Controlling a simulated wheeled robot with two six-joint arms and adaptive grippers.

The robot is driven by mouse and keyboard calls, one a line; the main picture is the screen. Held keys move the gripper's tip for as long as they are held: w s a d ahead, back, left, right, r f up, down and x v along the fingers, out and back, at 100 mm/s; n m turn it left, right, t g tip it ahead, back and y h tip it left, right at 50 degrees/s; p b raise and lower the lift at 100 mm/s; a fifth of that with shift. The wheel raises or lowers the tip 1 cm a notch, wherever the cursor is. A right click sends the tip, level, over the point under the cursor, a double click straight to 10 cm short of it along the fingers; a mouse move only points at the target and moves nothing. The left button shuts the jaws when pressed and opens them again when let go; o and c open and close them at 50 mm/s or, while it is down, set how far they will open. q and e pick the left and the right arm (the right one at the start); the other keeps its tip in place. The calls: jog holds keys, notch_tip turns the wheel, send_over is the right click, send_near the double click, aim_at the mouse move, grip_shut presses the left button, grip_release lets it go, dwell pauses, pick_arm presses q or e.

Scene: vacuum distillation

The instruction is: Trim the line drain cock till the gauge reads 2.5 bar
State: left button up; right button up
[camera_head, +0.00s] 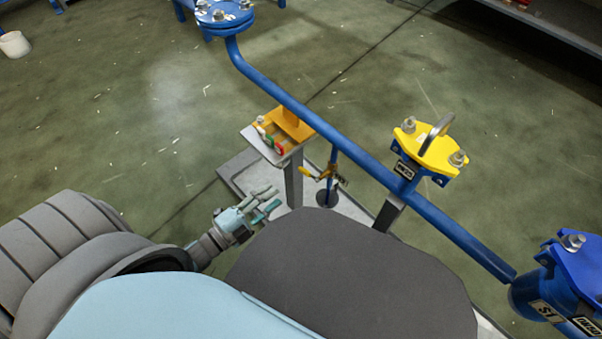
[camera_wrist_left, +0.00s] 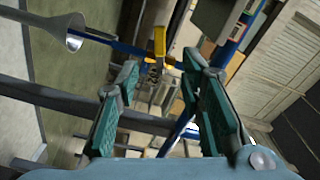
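The line drain cock (camera_head: 322,173) has a yellow handle and sits on a short blue drop pipe under the long blue line (camera_head: 300,108). In the left wrist view a yellow handle (camera_wrist_left: 159,42), probably the same cock, shows beyond the fingertips beside a blue pipe. My left gripper (camera_head: 268,197) is left of and apart from the cock in the head view. Its green-padded fingers are open with nothing between them, as the left wrist view (camera_wrist_left: 160,78) shows. No gauge face can be made out. My right gripper is not in view.
A grey post with a small plate (camera_head: 262,146) and an orange bracket (camera_head: 290,124) stands close to the cock. A yellow clamp cover (camera_head: 430,150) and blue flanges lie along the line. A grey funnel (camera_wrist_left: 72,32) shows at upper left in the wrist view.

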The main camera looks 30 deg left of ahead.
aim_at(304, 173)
pick_arm(q)
jog(key=b+x, duration=0.2)
jog(key=x, duration=0.9)
jog(key=shift+w+d, duration=0.1)
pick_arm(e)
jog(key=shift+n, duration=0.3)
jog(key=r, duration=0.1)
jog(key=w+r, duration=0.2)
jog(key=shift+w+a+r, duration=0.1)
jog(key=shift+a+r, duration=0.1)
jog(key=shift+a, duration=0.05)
pick_arm(q)
jog(key=shift+c, duration=0.6)
grip_shut()
